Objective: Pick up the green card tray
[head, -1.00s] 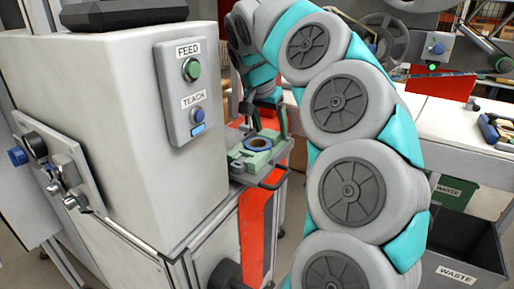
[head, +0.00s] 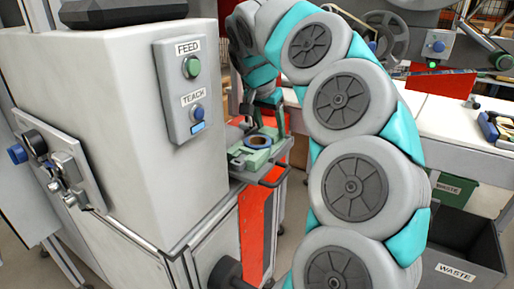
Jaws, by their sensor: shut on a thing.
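The green card tray (head: 253,157) is on a small ledge at the right side of the grey machine. A dark-rimmed tape reel (head: 257,142) with a pale centre lies on it. My gripper (head: 270,122) reaches down at the tray's back right edge, with a dark finger against it. It is shut on the tray, though the far finger and the exact grip are mostly hidden. I cannot tell whether the tray is clear of the ledge.
The grey machine (head: 110,110) with its FEED and TEACH button panel (head: 180,90) stands close on the left. A white bench (head: 450,125) and a grey WASTE bin (head: 462,250) are at the right.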

